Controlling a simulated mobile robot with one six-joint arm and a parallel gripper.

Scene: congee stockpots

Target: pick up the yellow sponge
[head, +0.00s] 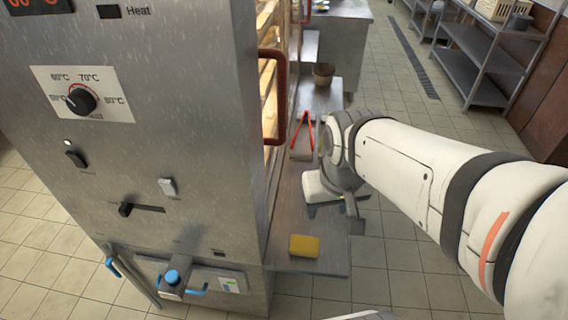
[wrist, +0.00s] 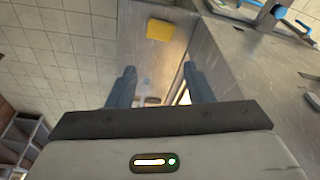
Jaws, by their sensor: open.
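The yellow sponge (head: 304,246) lies flat on a narrow metal shelf (head: 325,262) beside the steel cabinet, near the shelf's front end. It also shows near the top of the wrist view (wrist: 161,30). My gripper (head: 352,212) is above the shelf, behind and to the right of the sponge in the head view. In the wrist view my gripper's two fingers (wrist: 157,75) stand apart with nothing between them. The sponge lies beyond the fingertips and is not touched.
The tall steel cabinet (head: 150,130) stands close on the left, with a dark red door handle (head: 277,98) sticking out. Red-handled tongs (head: 303,138) and a brown bowl (head: 323,73) lie farther back along the counter. Tiled floor is open on the right, before a shelf rack (head: 490,55).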

